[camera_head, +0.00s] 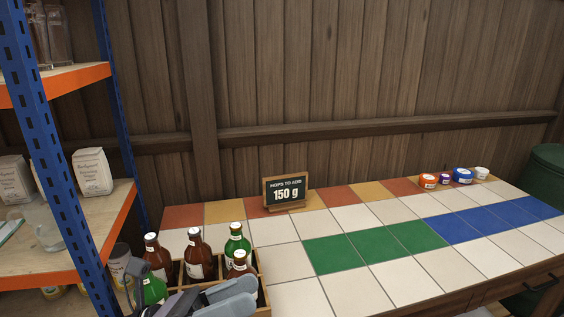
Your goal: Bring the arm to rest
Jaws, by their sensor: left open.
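My left gripper (240,296) is at the bottom of the head view, left of the middle. Its grey fingers are open and point to the right. It shows in front of the near part of a wooden bottle crate (262,275), and nothing shows held in it. Whether it touches the crate or a bottle I cannot tell. The crate holds brown bottles (197,255) and green bottles (237,243) with white caps. My right gripper is not in view.
The tiled counter (375,280) is clear across its middle and front. A small sign (286,192) reading 150 g stands at the back. Several small tubs (462,177) stand at the back right. A blue and orange shelf rack (50,150) rises at the left. A green bin (548,170) stands at the right.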

